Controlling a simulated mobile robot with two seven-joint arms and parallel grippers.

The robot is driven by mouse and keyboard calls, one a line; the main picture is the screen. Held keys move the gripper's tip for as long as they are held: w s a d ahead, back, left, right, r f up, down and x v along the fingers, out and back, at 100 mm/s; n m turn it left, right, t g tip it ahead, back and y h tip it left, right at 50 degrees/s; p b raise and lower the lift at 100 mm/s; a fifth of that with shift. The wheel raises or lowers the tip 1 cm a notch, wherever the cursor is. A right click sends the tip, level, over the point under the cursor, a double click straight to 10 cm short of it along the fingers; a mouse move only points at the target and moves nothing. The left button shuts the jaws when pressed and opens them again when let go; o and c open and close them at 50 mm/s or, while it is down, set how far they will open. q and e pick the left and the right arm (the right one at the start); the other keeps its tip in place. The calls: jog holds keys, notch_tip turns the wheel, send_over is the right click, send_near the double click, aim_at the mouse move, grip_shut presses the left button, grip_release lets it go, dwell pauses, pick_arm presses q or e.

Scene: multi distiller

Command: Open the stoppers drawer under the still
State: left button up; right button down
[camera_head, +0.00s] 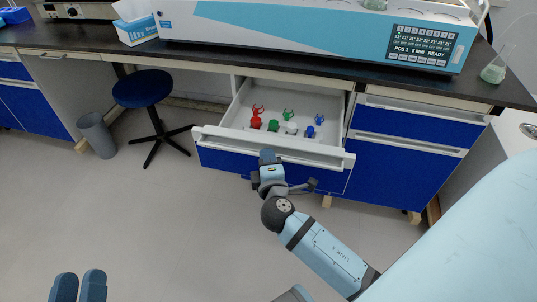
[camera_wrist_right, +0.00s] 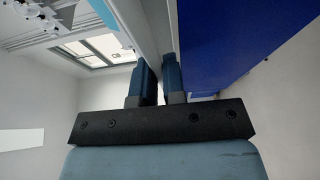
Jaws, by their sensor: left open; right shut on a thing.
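The stoppers drawer (camera_head: 215,133) stands pulled out under the still (camera_head: 310,28), with its inside showing. Red (camera_head: 256,123), green (camera_head: 273,126), white (camera_head: 291,129) and blue (camera_head: 310,132) stoppers stand in it. My right gripper (camera_head: 267,154) is at the middle of the drawer's front. In the right wrist view its two fingers (camera_wrist_right: 157,72) are on either side of a pale strip of the drawer front, shut on it. The exact grip is partly hidden by the hand. My left gripper (camera_head: 79,276) is open and empty at the lower left, away from the drawer.
A blue stool (camera_head: 142,88) and a grey bin (camera_head: 97,135) stand left of the drawer. A flask (camera_head: 493,73) stands at the bench's right end. The floor in front is clear.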

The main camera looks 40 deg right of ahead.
jog(key=c, duration=1.2)
grip_release()
pick_arm(q)
jog(key=shift+s+r, duration=0.1)
pick_arm(e)
jog(key=shift+s, duration=0.1)
